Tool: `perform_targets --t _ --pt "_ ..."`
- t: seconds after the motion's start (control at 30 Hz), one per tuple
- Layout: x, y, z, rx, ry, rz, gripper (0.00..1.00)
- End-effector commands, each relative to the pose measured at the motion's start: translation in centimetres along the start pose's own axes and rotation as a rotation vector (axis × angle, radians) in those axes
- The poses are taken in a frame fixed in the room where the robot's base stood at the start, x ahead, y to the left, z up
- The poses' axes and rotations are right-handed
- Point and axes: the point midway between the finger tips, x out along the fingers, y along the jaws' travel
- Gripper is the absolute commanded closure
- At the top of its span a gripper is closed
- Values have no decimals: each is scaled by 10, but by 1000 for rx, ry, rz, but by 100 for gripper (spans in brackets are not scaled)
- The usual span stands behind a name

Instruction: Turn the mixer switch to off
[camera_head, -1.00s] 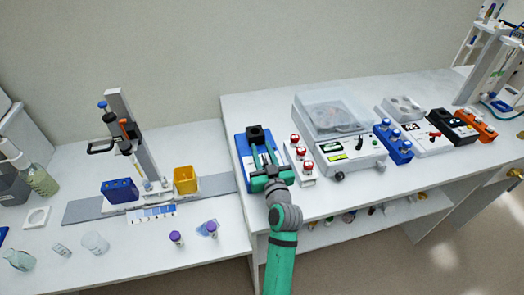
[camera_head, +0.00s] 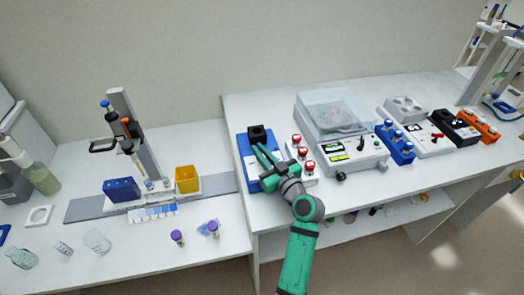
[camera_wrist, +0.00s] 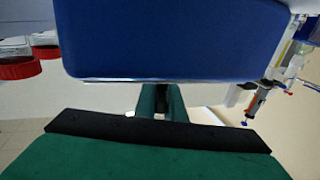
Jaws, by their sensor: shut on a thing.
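The mixer is a blue box (camera_head: 247,172) with a black cup on top, at the left end of the right-hand bench. In the wrist view its blue body (camera_wrist: 170,35) fills the upper middle. My gripper (camera_head: 261,152) reaches over the mixer from the front right, with its green fingers slanting across the mixer. In the wrist view the fingers (camera_wrist: 160,100) run up to the blue body and their tips are out of sight behind it. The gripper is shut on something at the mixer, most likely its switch. The switch itself is hidden.
A white rack with red-capped jars (camera_head: 309,167) stands close to the right of my gripper. Beyond it are a white machine with a clear lid (camera_head: 330,112) and a blue tube block (camera_head: 394,143). A pipette stand (camera_head: 132,125) and yellow box (camera_head: 187,179) are on the left bench.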

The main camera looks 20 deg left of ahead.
Motion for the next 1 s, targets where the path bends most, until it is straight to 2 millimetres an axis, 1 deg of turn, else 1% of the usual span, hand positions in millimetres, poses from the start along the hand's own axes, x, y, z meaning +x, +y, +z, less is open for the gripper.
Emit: perform_targets --t 0.1,0.23,0.6,0.63,0.7,1.0 --pt "0 -2 1 2 -3 -84 100" --pt "0 -6 1 1 -2 -148 100" --pt "-1 -7 2 1 -2 -168 100" --pt "-1 -7 2 1 -2 -168 86" --pt "-1 -7 2 1 -2 -168 72" --pt "-2 -7 1 0 0 -166 72"
